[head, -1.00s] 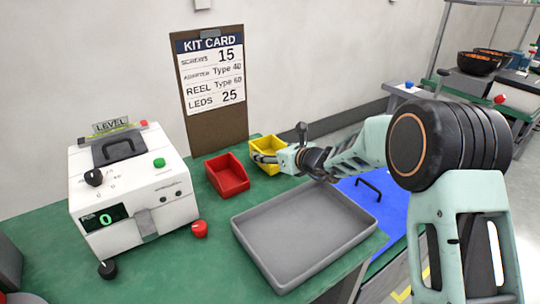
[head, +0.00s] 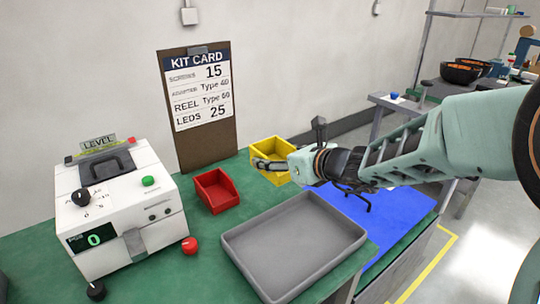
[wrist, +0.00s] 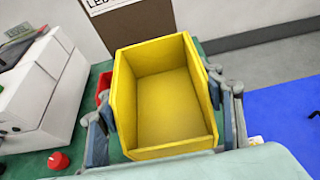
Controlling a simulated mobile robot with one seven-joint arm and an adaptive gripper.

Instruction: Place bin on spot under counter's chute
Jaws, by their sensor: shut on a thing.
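The yellow bin (head: 272,148) is at the back of the green table, right of the red bin (head: 214,190). My gripper (head: 272,163) is shut on the yellow bin, and the wrist view shows its fingers on both sides of the empty bin (wrist: 170,100). I cannot tell whether the bin is clear of the table. The white counter (head: 118,205) stands at the left, its display reading 0. Its grey chute (head: 136,243) is low on the front face. No marked spot can be made out under it.
A grey tray (head: 293,245) lies in front of the bins. A red knob (head: 189,245) and a black knob (head: 95,291) are by the counter. A kit card (head: 199,105) on a clipboard leans on the wall. A blue surface (head: 385,222) with a black handle is at the right.

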